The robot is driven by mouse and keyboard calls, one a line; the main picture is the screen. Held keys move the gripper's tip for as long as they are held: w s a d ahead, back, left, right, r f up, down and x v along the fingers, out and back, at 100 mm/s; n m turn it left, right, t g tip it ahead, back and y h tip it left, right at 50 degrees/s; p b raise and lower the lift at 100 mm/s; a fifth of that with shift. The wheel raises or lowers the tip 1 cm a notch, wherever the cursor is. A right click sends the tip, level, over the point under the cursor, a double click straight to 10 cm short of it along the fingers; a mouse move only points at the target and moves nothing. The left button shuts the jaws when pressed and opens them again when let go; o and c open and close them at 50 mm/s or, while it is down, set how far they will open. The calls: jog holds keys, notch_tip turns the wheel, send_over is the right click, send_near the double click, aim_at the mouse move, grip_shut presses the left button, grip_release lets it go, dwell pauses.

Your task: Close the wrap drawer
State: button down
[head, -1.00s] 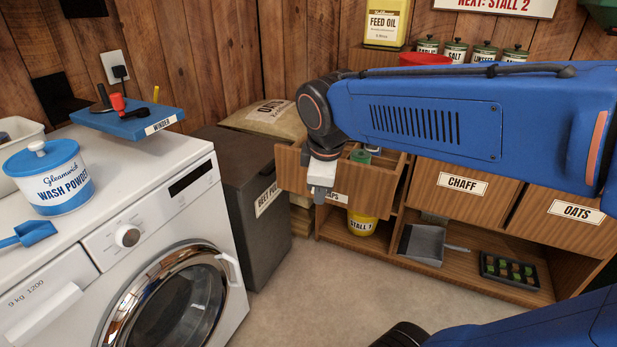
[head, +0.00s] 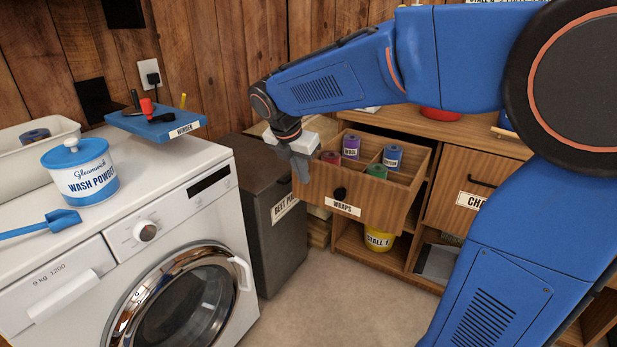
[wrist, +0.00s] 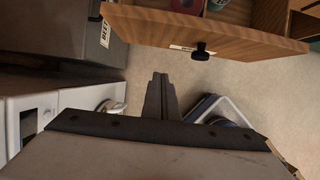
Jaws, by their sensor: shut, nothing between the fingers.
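The wrap drawer (head: 385,205), a wooden drawer labelled WRAPS with a dark round knob, stands pulled out of the cabinet. Several rolled wraps lie in its compartments, among them a purple one (head: 351,146), a blue one (head: 393,156) and a green one (head: 376,172). My gripper (head: 301,172) is shut and empty, pointing down by the drawer's left front corner in the head view. In the wrist view the shut fingers (wrist: 160,82) are in front of the drawer front (wrist: 215,36) and its knob (wrist: 201,51), apart from the knob in the picture.
A dark bin (head: 277,232) stands left of the drawer, beside the white washing machine (head: 185,225). A yellow bucket (head: 379,240) sits on the shelf under the drawer. The CHAFF drawer front (head: 458,192) is to the right. Clear floor (head: 340,290) lies in front.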

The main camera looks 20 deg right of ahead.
aim_at(363, 141)
jog(key=x, duration=0.3)
jog(key=d+x, duration=0.1)
jog(key=x, duration=0.2)
jog(key=w+x, duration=0.1)
jog(key=x, duration=0.2)
jog(key=shift+w+d+r, duration=0.1)
jog(key=shift+d+r, duration=0.05)
jog(key=shift+d, duration=0.3)
jog(key=shift+w+d, duration=0.5)
jog(key=shift+d, duration=0.1)
jog(key=w+d, duration=0.7)
jog(key=d, duration=0.2)
jog(key=w+d, duration=0.7)
jog(key=d, duration=0.2)
jog(key=w+d, duration=0.7)
jog(key=d, duration=0.2)
jog(key=shift+w+d, duration=0.35)
jog(key=shift+d, duration=0.05)
jog(key=shift+w+d, duration=0.15)
jog(key=shift+d, duration=0.1)
jog(key=shift+w+d+r, duration=0.15)
